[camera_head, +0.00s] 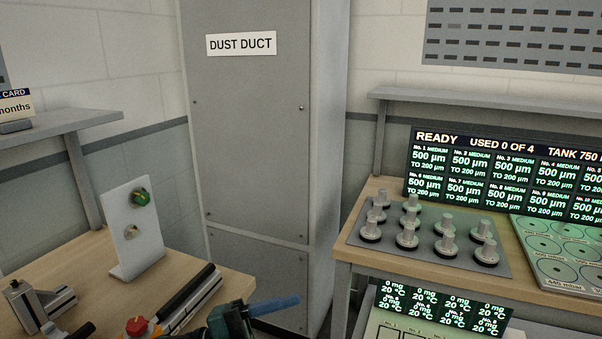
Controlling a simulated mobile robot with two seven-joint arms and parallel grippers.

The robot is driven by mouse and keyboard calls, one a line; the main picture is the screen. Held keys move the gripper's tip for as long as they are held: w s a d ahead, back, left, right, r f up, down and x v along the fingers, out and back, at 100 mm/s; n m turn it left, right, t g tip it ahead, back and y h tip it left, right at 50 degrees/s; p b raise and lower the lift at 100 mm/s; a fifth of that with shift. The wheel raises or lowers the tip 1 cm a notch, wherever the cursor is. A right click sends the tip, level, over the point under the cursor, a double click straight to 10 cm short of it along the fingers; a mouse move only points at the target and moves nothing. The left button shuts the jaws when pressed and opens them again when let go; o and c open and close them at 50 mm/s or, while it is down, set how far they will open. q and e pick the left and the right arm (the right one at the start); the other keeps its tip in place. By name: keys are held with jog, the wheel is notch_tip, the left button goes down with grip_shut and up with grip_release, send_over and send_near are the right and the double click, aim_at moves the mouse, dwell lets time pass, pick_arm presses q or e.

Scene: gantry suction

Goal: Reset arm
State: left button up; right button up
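Neither of my grippers can be made out for sure in the head view. A dark teal and black piece (229,321) with a blue rod-like end (272,306) shows at the bottom edge, near the right corner of the left bench. Most of it is cut off, and I cannot tell whether it is a tool or part of an arm. A black rounded piece (80,332) is also cut off at the bottom left.
The left wooden bench (90,275) carries a white upright plate (135,240), a metal vise-like block (38,303) and a red knob (137,326). A grey dust duct (250,130) stands behind. The right bench (375,192) holds several metal weights on a grey plate (375,250) and a display (500,172).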

pick_arm(q)
jog(key=s+a+f+n+t+y, duration=0.1)
jog(key=a+f+n+t+y, duration=0.45)
jog(key=n, duration=0.55)
jog(key=a+f+n+t+y, duration=0.3)
jog(key=f+n+t+y, duration=0.45)
jog(key=n, duration=0.25)
jog(key=s+a+f+n+g+y, duration=0.3)
jog(key=s+f+g, duration=0.3)
jog(key=s+f, duration=0.5)
jog(key=shift+a+f+n+y+p, duration=0.4)
jog(key=shift+f+n+y, duration=0.1)
jog(key=shift+f+n, duration=0.3)
